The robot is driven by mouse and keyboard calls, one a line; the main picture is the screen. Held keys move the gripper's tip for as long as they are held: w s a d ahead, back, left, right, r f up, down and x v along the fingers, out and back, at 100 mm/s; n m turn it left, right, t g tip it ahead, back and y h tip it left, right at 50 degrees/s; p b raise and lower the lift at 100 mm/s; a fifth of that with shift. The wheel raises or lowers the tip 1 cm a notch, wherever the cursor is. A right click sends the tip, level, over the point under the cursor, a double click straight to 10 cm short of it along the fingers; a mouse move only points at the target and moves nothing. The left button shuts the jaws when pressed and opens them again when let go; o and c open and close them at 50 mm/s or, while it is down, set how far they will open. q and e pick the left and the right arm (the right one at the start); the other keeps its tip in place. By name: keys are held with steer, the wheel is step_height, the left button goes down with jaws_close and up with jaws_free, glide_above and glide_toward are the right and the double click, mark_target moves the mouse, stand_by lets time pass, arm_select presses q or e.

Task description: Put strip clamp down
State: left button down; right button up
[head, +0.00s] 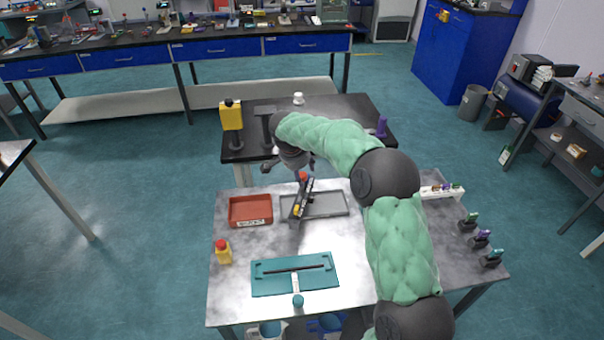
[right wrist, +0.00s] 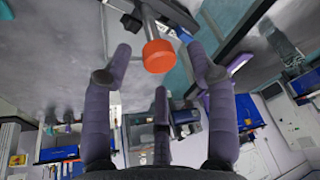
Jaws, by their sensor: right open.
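A dark, narrow clamp-like piece with an orange-red knob (head: 301,197), which looks to be the strip clamp, stands at the grey tray on the near metal table. A small yellow part shows on it. My right gripper (head: 290,164) is just behind it in the head view, with its fingers spread. In the right wrist view the orange knob (right wrist: 158,56) shows between the two spread purple-grey fingers, with clear space on both sides. I cannot tell how the clamp's base rests. My left gripper is not in view.
The grey tray (head: 328,204) has a red tray (head: 250,222) to its left. A teal plate with a black bar (head: 266,285) and a yellow bottle (head: 223,254) are nearer. Small coloured clips stand at the right edge. A black table (head: 340,108) stands behind.

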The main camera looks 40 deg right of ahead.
arm_select(q)
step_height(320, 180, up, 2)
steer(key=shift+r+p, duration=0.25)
steer(key=shift+p, duration=0.85)
arm_select(e)
steer(key=v, duration=1)
steer(key=shift+a, duration=0.15)
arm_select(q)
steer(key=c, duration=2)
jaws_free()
